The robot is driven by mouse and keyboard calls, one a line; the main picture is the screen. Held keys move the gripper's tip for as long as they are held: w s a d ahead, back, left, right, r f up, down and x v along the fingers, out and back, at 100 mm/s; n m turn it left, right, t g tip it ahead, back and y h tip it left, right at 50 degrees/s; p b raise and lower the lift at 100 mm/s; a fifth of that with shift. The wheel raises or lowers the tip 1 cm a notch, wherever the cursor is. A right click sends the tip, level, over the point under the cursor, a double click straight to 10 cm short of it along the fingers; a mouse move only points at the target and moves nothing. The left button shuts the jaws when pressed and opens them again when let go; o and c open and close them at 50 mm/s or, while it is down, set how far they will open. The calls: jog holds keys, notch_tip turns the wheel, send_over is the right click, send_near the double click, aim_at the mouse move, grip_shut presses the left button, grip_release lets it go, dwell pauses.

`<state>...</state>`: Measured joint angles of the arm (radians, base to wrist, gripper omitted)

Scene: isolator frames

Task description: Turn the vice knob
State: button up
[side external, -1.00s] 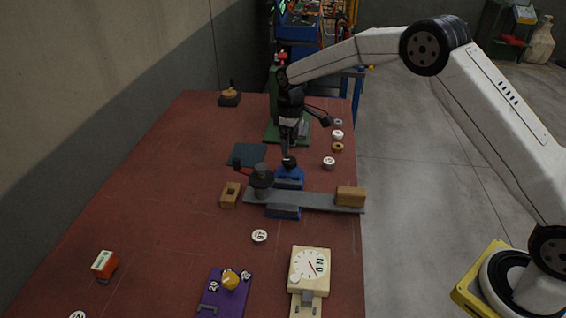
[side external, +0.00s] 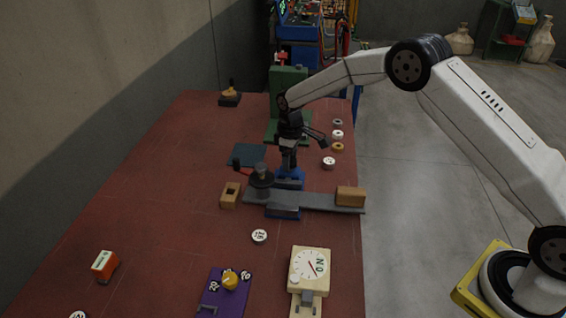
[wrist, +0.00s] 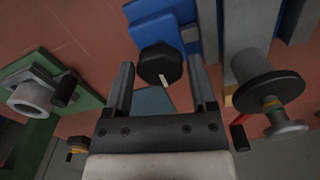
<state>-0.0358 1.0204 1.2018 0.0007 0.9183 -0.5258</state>
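The blue vice (side external: 284,212) stands near the middle of the red table, and its blue body (wrist: 155,30) fills the top middle of the wrist view. The vice knob (wrist: 158,66) is black and many-sided, with a pale mark on its face. In the side view the knob is hidden by my gripper. My gripper (side external: 289,168) points down over the vice. In the wrist view my gripper (wrist: 161,78) is open, with one finger on each side of the knob. Gaps show between the knob and both fingers; I cannot tell how deep the fingertips reach.
A grey bar (side external: 325,203) with a wooden block (side external: 350,196) crosses the vice. A dark round-wheeled fixture (wrist: 268,88) stands close to the right finger in the wrist view. A green machine (side external: 288,85) is behind my gripper. The table's left middle is clear.

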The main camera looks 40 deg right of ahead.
jog(key=c, duration=0.8)
jog(key=shift+m, duration=0.5)
jog(key=m, duration=1.2)
jog(key=shift+m, duration=0.3)
jog(key=m, duration=0.4)
jog(key=shift+a, duration=0.1)
